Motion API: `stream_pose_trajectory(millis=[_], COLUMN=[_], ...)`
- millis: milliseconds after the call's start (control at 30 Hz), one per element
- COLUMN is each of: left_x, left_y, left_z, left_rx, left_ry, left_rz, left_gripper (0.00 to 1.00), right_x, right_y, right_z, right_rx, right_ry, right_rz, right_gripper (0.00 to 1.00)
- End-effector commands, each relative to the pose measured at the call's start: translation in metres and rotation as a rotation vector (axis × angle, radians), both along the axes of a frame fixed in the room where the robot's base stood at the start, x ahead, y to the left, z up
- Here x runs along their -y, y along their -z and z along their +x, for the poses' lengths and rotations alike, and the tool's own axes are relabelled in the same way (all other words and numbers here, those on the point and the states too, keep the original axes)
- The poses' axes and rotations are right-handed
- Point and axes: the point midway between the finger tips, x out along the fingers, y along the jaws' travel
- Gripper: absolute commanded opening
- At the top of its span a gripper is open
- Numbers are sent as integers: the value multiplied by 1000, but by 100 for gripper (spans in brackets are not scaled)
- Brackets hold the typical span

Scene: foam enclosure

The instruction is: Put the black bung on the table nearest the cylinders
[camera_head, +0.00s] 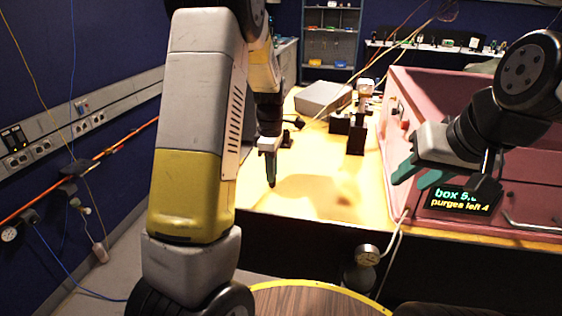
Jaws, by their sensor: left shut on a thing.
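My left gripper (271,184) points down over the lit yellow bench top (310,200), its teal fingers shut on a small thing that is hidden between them. I cannot make out the black bung for certain anywhere. My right gripper (410,184) is open, its teal fingers apart, in front of the pink foam enclosure (400,85). A round wooden table (315,302) with a yellow rim shows at the bottom edge, partly cut off. A dark cylinder-like body with a gauge (367,255) stands just beyond this table, below the bench's front edge.
Dark blocks (356,138) and a grey box (323,97) stand farther back on the bench. Hoses and gauges line the left wall. Pale hoses run down near the gauge. The bench's near part looks clear.

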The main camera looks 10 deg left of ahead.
Motion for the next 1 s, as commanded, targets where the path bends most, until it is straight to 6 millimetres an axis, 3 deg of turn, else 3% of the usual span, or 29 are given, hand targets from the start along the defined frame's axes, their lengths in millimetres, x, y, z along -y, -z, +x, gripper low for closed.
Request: stream_pose_trajectory(millis=[767,800,900,1000], left_x=[0,0,0,0], left_y=[10,10,10,10], left_z=[0,0,0,0], left_rx=[1,1,1,1], left_ry=[0,0,0,0], left_rz=[0,0,-1,0], left_gripper=[0,26,45,47], right_x=[0,0,0,0], right_y=[0,0,0,0], right_z=[0,0,0,0], right_rx=[0,0,0,0], right_ry=[0,0,0,0], right_rz=[0,0,0,0], right_gripper=[36,36,36,36])
